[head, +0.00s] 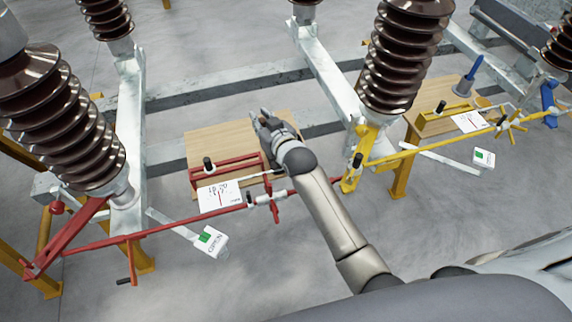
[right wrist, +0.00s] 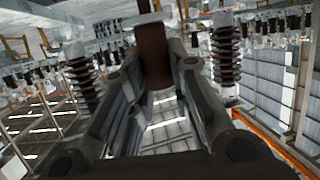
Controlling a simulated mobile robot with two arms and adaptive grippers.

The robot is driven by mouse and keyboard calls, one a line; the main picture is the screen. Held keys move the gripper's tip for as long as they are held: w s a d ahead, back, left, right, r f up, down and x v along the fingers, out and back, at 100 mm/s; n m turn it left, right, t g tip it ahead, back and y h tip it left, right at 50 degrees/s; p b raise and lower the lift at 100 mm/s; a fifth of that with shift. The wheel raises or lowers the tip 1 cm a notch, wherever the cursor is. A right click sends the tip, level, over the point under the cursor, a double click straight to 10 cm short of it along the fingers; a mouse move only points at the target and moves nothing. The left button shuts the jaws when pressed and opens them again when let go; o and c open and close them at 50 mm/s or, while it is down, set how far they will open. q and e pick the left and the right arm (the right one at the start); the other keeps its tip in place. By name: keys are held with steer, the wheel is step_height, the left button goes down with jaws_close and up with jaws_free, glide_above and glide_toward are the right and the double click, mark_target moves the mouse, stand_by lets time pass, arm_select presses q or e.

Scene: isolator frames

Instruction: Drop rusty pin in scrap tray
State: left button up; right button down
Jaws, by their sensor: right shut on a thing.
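My right gripper (head: 263,118) reaches out over the wooden board of the red frame in the head view. In the right wrist view its two fingers (right wrist: 153,75) are closed on a brown, rust-coloured pin (right wrist: 153,52), which stands upright between the fingertips. The pin cannot be made out in the head view. I cannot pick out a scrap tray for certain in either view. My left gripper is not in view.
A wooden board (head: 215,145) lies beneath the gripper, beside a red frame (head: 195,181) with a white written card (head: 220,197). Tall brown ribbed insulators (head: 403,55) stand around. A yellow frame (head: 440,148) and a blue-handled tool (head: 469,78) are to the right.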

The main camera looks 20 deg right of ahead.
steer(key=w+d+f+m+h+b, duration=0.2)
steer(key=d+f+h+b, duration=0.15)
steer(key=d, duration=0.65)
arm_select(q)
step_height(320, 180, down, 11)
steer(key=b, duration=0.6)
arm_select(e)
step_height(320, 180, down, 6)
steer(key=shift+w+a+y, duration=0.15)
steer(key=shift+a+y, duration=0.05)
steer(key=shift+y, duration=0.15)
steer(key=shift+f, duration=0.1)
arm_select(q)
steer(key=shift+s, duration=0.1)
arm_select(e)
steer(key=c, duration=1.3)
jaws_free()
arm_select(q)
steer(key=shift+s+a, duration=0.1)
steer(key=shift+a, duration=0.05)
arm_select(e)
step_height(320, 180, up, 10)
